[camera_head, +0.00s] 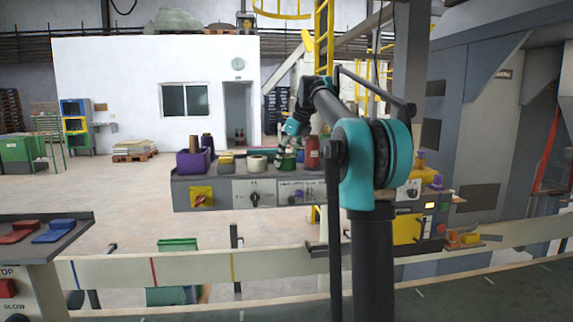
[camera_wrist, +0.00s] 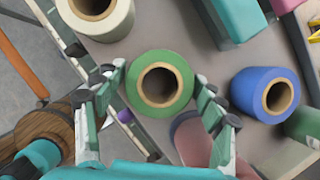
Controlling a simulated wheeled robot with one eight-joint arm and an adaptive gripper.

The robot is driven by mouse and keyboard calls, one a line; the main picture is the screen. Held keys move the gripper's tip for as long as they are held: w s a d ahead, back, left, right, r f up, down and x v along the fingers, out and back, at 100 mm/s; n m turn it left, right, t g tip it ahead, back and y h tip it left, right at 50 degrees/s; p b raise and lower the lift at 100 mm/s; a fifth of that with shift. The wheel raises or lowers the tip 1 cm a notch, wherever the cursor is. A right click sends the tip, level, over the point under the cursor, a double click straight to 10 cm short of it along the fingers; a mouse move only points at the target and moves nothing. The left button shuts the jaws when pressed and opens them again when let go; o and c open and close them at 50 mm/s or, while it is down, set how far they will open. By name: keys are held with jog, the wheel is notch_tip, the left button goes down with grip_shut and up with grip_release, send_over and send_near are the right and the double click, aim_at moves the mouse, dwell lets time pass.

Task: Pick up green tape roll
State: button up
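The green tape roll (camera_wrist: 160,62) stands on the grey panel top in the middle of the wrist view, with its brown core facing the camera. In the head view it is a small green shape (camera_head: 288,162) on top of the control panel, partly hidden by my gripper. My gripper (camera_wrist: 161,82) is open, with one finger on each side of the roll. Narrow gaps seem to show between the fingers and the roll; contact is hard to tell.
A reddish object (camera_wrist: 192,138) is near the right finger. In the head view, a purple bin (camera_head: 193,162) and a red bottle (camera_head: 312,152) stand on the control panel (camera_head: 222,190).

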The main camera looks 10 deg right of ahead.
jog(key=c, duration=0.8)
jog(key=shift+r, duration=0.1)
